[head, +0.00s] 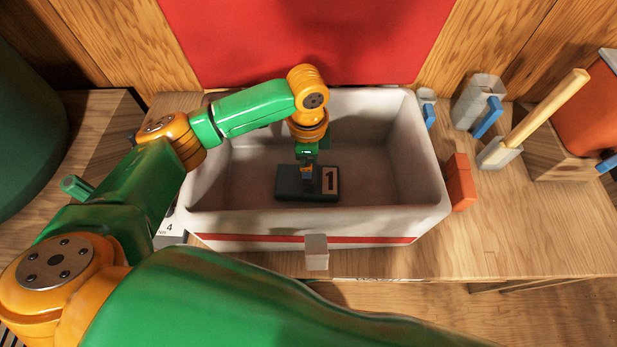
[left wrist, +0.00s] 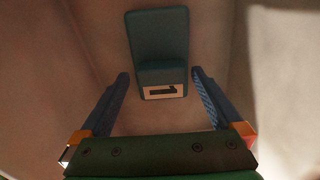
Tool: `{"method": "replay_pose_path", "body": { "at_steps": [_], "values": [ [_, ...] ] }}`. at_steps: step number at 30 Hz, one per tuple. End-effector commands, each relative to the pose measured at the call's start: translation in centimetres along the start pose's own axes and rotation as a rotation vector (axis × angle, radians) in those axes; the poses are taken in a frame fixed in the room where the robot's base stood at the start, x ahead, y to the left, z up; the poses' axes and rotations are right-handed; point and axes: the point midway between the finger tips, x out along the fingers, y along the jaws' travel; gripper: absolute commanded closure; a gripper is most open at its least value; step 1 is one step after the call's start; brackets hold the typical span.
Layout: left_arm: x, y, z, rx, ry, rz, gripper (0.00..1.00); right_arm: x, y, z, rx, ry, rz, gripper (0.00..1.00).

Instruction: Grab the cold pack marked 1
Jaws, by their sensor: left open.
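The cold pack marked 1 (head: 290,187) is a dark teal flat block with a raised part and a white label reading 1. It lies on the floor of the white cool box (head: 210,222). My left gripper (head: 308,172) reaches down into the box right over the pack and hides part of it. In the left wrist view the pack (left wrist: 158,40) lies ahead, its label toward me. The open fingers of the left gripper (left wrist: 160,74) stand either side of its raised part, with gaps on both sides. My right gripper is not in view.
The box walls surround the gripper, and its red lid (head: 300,40) stands open behind. An orange block (head: 460,182), a grey holder (head: 478,100) and a wooden-handled tool (head: 540,112) are to the right. A label reading 4 (head: 169,227) shows left of the box.

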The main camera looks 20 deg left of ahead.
Motion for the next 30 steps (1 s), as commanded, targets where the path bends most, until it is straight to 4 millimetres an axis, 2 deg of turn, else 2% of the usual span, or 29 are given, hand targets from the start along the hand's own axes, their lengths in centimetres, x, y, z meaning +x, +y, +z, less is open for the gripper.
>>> {"method": "replay_pose_path", "body": {
  "at_steps": [3, 9, 10, 18, 21, 28, 30],
  "values": [
    [1.47, 0.0, 0.01, 0.001, 0.0, 0.0, 0.0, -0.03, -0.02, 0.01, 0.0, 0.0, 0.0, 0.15],
    [1.7, -0.04, 0.01, 0.001, 0.0, -0.002, 0.0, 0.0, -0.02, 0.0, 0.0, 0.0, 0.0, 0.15],
    [1.7, -0.04, 0.01, 0.001, 0.0, -0.002, 0.03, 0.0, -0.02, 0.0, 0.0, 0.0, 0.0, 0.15],
    [1.67, -0.05, 0.01, 0.0, 0.0, -0.002, 0.76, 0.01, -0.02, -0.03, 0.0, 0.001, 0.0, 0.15],
    [1.66, -0.05, 0.01, 0.0, 0.0, -0.002, 1.0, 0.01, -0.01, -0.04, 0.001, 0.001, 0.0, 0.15],
    [1.55, -0.08, -0.01, 0.0, 0.001, -0.003, 1.0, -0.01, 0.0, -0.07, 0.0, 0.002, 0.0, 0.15],
    [0.91, -0.13, -0.06, 0.0, 0.003, -0.004, 1.0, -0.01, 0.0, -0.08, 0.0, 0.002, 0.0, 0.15]
  ]
}}
